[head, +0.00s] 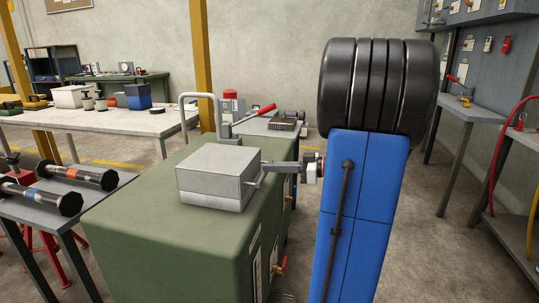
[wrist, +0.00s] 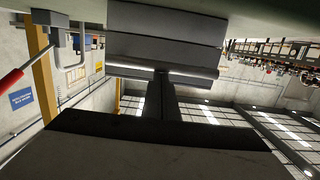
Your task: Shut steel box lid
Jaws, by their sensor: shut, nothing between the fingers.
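The steel box (head: 212,199) is a plain grey block on top of the green cabinet (head: 130,215). Its lid (head: 217,160) lies flat over it and looks down, with a thin seam along the front. I cannot tell whether a small gap is left. My gripper (head: 258,182) is shut and empty at the box's right side, close to the lid edge. In the wrist view, turned upside down, the fingers (wrist: 162,78) point at the box (wrist: 165,20) and end at or near the lid's edge; contact is unclear.
A bent grey pipe (head: 198,108) and a red-handled lever (head: 260,113) stand behind the box. Dumbbells (head: 75,175) lie on a table at the left. The cabinet top in front of the box is clear.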

